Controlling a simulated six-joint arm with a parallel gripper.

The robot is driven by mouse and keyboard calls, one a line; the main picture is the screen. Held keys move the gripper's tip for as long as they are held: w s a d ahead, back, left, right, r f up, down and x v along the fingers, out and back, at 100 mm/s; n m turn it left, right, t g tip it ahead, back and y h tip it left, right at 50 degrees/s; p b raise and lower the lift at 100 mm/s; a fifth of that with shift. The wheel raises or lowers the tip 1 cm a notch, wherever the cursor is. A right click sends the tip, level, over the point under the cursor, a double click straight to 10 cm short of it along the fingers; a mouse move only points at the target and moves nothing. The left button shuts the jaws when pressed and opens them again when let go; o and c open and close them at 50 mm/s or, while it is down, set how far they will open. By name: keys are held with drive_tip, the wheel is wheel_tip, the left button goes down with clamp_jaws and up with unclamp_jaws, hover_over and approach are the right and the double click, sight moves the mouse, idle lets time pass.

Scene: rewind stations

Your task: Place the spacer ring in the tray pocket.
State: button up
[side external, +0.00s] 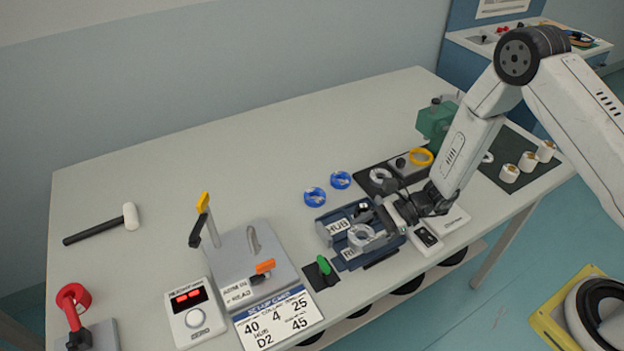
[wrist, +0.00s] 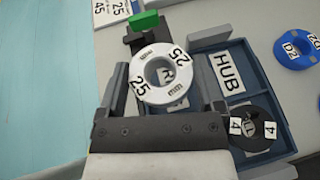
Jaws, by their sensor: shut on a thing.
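The spacer ring (wrist: 152,82) is pale, with "25" marks on its face. It shows face-up in the wrist view, between the fingers of my gripper (wrist: 163,92), which is shut on it. The blue tray (wrist: 200,48) lies beneath. A label in its ring-side pocket shows partly through the ring's hole. The other compartment bears a HUB label (wrist: 229,72). In the side view, my gripper (side external: 384,219) reaches over the tray (side external: 325,232) from the right, with the ring (side external: 361,241) at the front compartment. I cannot tell whether the ring touches the pocket floor.
Blue rings (side external: 315,197) lie behind the tray. A green-handled clamp (side external: 323,265) stands just left of it. A grey fixture (side external: 235,262) is further left.

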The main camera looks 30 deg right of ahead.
drive_tip(key=shift+w+f, duration=0.25)
drive_tip(key=shift+f, duration=0.05)
drive_tip(key=shift+a, duration=0.1)
drive_tip(key=shift+w+f, duration=0.3)
drive_tip(key=shift+f, duration=1.5)
drive_tip(key=shift+f, duration=0.1)
drive_tip(key=o, duration=1.1)
